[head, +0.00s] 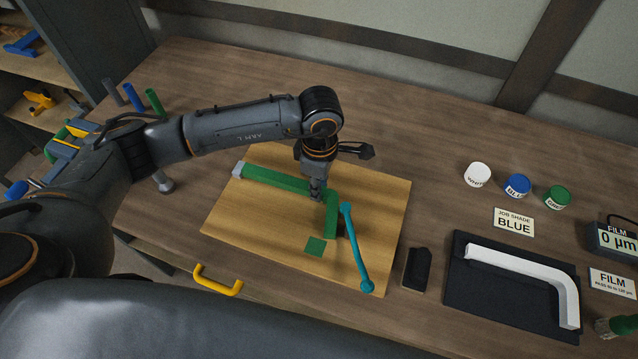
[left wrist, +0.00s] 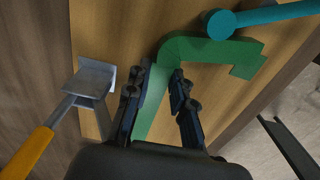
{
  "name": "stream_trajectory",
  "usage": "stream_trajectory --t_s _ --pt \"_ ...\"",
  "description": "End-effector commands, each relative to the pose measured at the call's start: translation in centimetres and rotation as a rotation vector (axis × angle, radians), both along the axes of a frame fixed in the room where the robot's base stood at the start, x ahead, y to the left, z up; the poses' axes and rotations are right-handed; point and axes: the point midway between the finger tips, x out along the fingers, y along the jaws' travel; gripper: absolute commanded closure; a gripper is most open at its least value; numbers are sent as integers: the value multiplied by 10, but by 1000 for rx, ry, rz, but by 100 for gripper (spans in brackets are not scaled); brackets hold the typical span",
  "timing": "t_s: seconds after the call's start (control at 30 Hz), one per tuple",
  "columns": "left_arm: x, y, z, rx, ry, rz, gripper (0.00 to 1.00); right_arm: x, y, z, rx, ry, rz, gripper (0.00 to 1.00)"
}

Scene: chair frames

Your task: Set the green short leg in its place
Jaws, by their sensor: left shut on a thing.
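A green L-shaped leg (head: 274,179) lies along a light wooden board (head: 386,201), its bend toward the right and its short end pointing to the front. My left gripper (head: 316,191) points down at it near the bend. In the left wrist view the fingers (left wrist: 157,103) close on the long part of the green leg (left wrist: 186,47) from both sides. I cannot tell whether the leg touches the board. My right gripper is not in view.
A teal rod (head: 356,247) with round ends slants close beside the short end. A black block (head: 417,268) and a dark tray (head: 466,293) with a white L-shaped piece (head: 520,266) are at the right. Paint pots (head: 517,185) stand behind. A yellow handle (head: 218,283) is at the front edge.

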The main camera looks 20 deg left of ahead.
Motion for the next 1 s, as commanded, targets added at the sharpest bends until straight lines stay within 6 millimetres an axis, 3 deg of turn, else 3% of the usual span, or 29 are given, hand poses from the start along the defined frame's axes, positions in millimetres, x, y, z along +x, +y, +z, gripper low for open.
stream_trajectory --t_s 0.23,0.27,0.4,0.6,0.7,1.0 --pt "0 0 -4 0 -1 0 100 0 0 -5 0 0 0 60" --pt "0 0 -4 0 -1 0 75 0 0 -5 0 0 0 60" --pt "0 0 -4 0 -1 0 51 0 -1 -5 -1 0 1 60" --pt "0 0 -4 0 -1 0 51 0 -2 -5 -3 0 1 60" --pt "0 0 -5 0 0 0 36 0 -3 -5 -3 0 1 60" --pt "0 0 -4 0 0 0 36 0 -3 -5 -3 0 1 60"
